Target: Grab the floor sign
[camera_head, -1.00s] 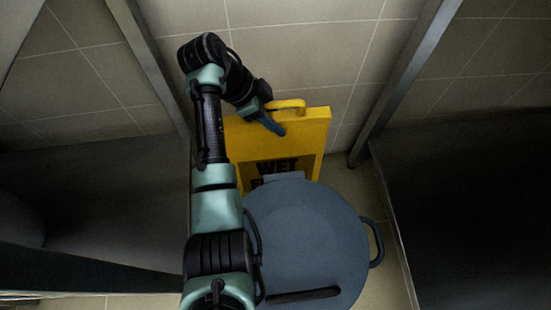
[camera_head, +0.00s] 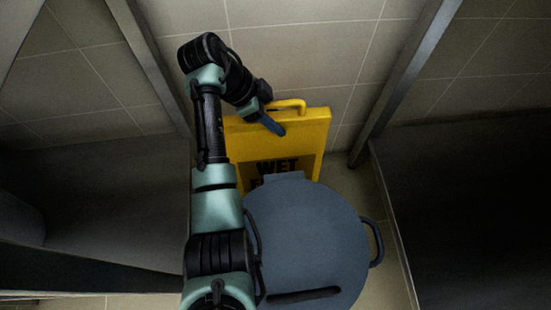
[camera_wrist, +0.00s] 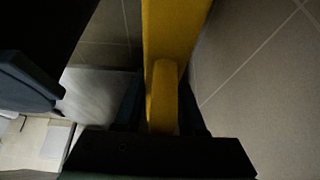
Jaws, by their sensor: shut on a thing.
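The yellow floor sign (camera_head: 310,130) stands upright near the tiled back wall, with the dark word "WET" on its face and a loop handle on top. The gripper is shut on the sign. The sign's lower part is hidden.
My blue-grey round base with a side handle sits in front of the sign. Metal posts (camera_head: 405,80) stand left and right of the sign. The tiled wall (camera_head: 300,50) is close behind.

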